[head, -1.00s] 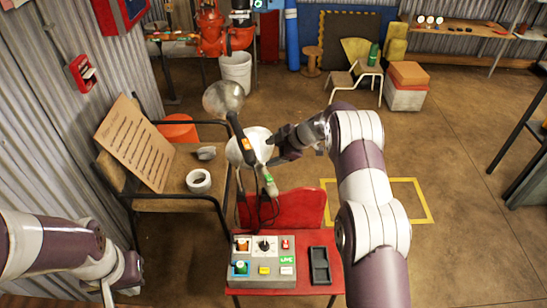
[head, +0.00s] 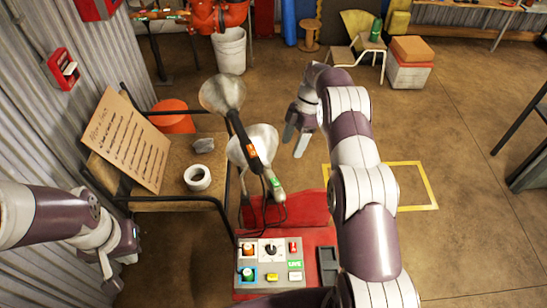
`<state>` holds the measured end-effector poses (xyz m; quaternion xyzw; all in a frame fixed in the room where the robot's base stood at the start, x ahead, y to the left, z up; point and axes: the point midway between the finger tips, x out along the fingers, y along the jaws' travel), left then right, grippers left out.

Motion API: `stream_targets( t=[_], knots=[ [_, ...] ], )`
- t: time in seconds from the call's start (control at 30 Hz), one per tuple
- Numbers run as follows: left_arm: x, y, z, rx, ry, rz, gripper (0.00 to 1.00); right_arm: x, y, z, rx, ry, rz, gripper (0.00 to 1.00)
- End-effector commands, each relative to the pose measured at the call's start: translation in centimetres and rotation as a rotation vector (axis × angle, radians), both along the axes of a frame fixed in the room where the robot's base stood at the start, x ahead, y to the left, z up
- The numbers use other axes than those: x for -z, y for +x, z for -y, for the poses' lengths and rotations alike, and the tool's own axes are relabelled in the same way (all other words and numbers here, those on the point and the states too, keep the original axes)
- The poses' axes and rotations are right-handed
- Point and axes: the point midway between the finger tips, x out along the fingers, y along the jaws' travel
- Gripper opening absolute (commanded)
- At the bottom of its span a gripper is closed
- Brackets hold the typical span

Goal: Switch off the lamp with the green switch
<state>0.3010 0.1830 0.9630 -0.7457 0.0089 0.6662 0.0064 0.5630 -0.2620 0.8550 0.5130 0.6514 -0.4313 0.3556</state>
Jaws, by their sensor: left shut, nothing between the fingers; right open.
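Two lamps with metal shades stand close together behind the red chair. The upper lamp (head: 221,92) has an orange switch (head: 251,149) on its dark handle. The lower lamp (head: 259,138) appears to be the one with the green switch (head: 276,182) on its pale handle; the handles overlap, and the upper one partly covers the lower shade. My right gripper (head: 295,141) is open and empty, to the right of the lower lamp's shade and apart from it, fingers pointing down. My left gripper (head: 116,284) is shut and empty at the lower left, far from the lamps.
A grey control box (head: 262,262) with several buttons and a dark tray (head: 327,262) are on the red chair (head: 312,210).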

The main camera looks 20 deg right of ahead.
Motion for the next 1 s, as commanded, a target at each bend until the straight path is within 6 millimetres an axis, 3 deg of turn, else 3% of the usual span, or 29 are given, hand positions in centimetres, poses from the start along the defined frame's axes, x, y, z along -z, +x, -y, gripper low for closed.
stream_targets(
  t=[0.17,0.6,1.0],
  knots=[
    [-0.4,0.0,0.0,0.0,0.0,0.0,0.0,1.4,-0.4,-0.6,0.0,0.002,-0.003,0.68],
    [-2.1,0.0,0.0,0.0,0.0,0.0,0.0,10.3,-2.6,-4.2,0.0,0.001,-0.001,0.68],
    [-2.1,0.0,0.0,0.0,0.0,0.0,0.0,11.5,-2.8,-4.6,0.001,0.001,0.002,0.65]
  ],
)
